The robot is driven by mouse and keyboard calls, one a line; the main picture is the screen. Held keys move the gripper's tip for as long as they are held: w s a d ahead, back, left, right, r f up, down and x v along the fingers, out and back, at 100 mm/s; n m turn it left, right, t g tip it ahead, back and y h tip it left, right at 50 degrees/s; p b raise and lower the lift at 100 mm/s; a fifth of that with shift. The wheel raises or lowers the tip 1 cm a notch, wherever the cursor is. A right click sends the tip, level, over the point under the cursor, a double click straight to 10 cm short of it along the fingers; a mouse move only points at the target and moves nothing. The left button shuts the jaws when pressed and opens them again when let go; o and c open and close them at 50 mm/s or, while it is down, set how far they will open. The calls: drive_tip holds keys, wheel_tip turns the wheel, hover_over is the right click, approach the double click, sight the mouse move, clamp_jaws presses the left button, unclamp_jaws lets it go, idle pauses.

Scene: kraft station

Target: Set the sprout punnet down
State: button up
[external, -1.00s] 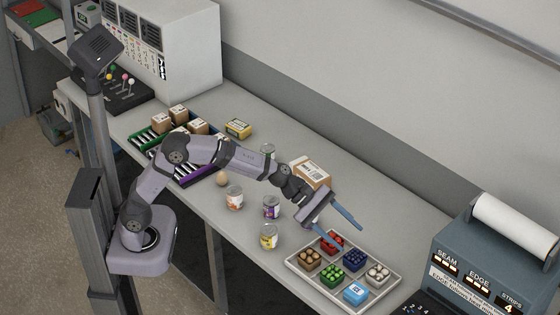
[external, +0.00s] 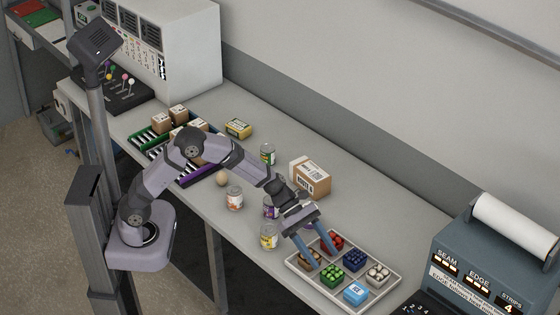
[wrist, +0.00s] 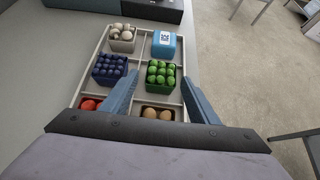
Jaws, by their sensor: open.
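The sprout punnet (external: 330,276), a dark green tub of round green sprouts, stands upright in the middle compartment of the tray's front row. In the wrist view the sprout punnet (wrist: 161,73) shows just beyond and between my fingertips. My gripper (external: 329,260) is open and points down over the tray. Its two blue fingers (wrist: 162,80) are spread wide, one toward each side of the punnet. I cannot tell whether they touch it. The pale divided tray (external: 378,294) lies flat on the bench.
Punnets of red (external: 333,241), blue (external: 354,260), white (external: 378,273) and brown (external: 305,257) produce fill neighbouring compartments, with a light-blue box (external: 356,293). Cans and a carton (external: 312,178) stand behind and left. A grey-blue machine (external: 490,255) stands right.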

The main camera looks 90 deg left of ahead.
sight(331, 270)
drive_tip(key=shift+s+f+p+x, duration=0.15)
drive_tip(key=shift+p+x, duration=0.5)
drive_tip(key=shift+x, duration=1.2)
drive_tip(key=shift+s+f+p+x, duration=0.1)
drive_tip(key=shift+p+x, duration=0.5)
drive_tip(key=shift+x, duration=1.2)
drive_tip(key=c, duration=0.9)
wheel_tip(331, 270, up, 10)
drive_tip(key=shift+r+b, duration=0.1)
drive_tip(key=shift+b, duration=0.35)
